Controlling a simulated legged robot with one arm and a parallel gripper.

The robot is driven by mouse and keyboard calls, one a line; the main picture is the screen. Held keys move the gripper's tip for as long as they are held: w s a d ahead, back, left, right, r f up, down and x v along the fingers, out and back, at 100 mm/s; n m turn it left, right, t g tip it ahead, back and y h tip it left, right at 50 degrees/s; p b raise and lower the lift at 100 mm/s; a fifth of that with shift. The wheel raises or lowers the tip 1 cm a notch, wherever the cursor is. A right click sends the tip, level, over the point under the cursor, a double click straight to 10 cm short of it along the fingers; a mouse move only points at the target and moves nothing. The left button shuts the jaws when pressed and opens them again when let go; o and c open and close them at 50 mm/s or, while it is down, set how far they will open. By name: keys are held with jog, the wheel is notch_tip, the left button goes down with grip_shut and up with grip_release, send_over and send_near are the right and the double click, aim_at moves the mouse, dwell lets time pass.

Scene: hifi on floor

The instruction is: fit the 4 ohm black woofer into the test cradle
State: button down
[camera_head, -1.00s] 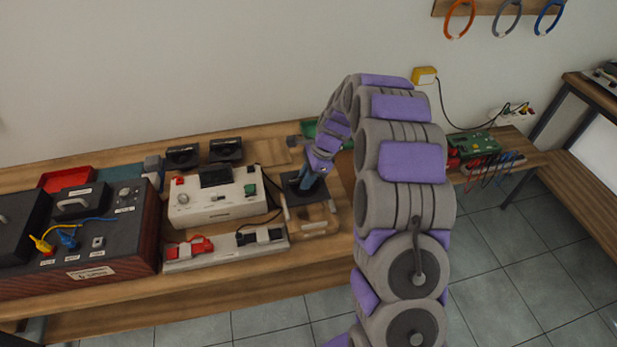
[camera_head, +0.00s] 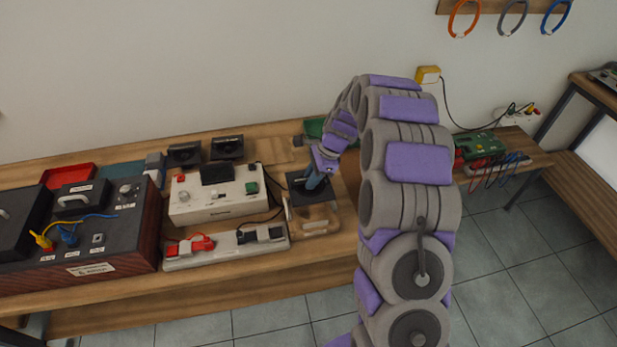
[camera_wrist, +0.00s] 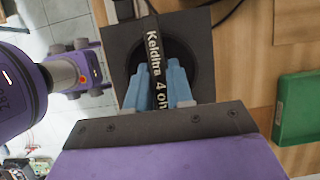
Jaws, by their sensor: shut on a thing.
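The black woofer (camera_head: 299,181) is a square dark plate with a round cone and a bar across it.
A white tester (camera_head: 215,200) stands close left of the woofer, with a dark cable between. A pale strip (camera_head: 225,250) with red and black clips lies in front. Two other black speakers (camera_head: 226,148) stand behind. A green tray (camera_head: 314,127) lies behind my gripper; it also shows right in the wrist view (camera_wrist: 298,110).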

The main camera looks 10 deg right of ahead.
jog(key=shift+d+r, duration=0.1)
jog(key=shift+d, duration=0.5)
jog(key=shift+a+p, duration=0.4)
jog(key=shift+a, duration=0.3)
jog(key=shift+d, duration=0.5)
jog(key=shift+d+f, duration=0.1)
jog(key=shift+f, duration=0.15)
jog(key=shift+a+f, duration=0.45)
jog(key=shift+f, duration=0.15)
jog(key=shift+s+d+f, duration=0.1)
jog(key=shift+d+f, duration=0.2)
jog(key=shift+f, duration=0.15)
jog(key=shift+a+f, duration=0.15)
jog(key=shift+f, duration=0.3)
jog(key=shift+f, duration=0.1)
jog(key=shift+f, duration=0.2)
